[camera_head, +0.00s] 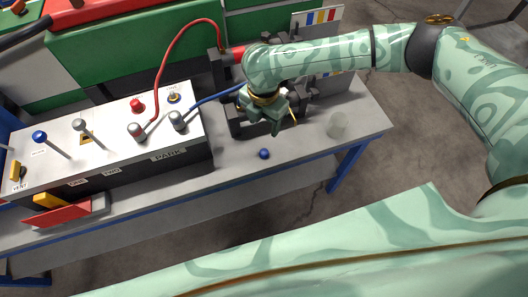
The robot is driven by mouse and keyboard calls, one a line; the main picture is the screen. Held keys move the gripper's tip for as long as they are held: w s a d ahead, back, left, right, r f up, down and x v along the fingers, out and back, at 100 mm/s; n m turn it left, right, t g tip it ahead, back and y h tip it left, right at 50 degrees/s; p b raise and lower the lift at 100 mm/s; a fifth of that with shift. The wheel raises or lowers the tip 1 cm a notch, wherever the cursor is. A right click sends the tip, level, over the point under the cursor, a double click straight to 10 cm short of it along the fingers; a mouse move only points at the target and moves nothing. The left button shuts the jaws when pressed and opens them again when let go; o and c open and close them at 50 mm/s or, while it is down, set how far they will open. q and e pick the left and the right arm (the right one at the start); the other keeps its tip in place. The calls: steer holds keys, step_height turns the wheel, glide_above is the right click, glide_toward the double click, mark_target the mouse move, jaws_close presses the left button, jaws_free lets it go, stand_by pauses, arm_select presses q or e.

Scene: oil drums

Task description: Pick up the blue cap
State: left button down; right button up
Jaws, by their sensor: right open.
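The small blue cap (264,154) lies on the grey bench top (235,165), near its front edge. My right gripper (272,122) reaches in from the right and points down, above and just behind the cap in the picture. It is open, and a gap shows between it and the cap. Its fingers are partly hidden against the dark clamp-like fixture behind. My left gripper is not in view.
A white control box (110,130) with knobs and red and blue cables stands left of the cap. A dark fixture (233,120) stands behind it. Bare bench lies around the cap.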

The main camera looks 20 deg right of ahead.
steer(key=b, duration=0.3)
glide_above(264, 152)
step_height(264, 152, down, 10)
steer(key=shift+a+f, duration=0.1)
step_height(264, 152, down, 5)
steer(key=b, duration=0.2)
steer(key=shift+f+b, duration=0.15)
steer(key=shift+b, duration=0.2)
steer(key=shift+c, duration=0.5)
steer(key=c, duration=0.9)
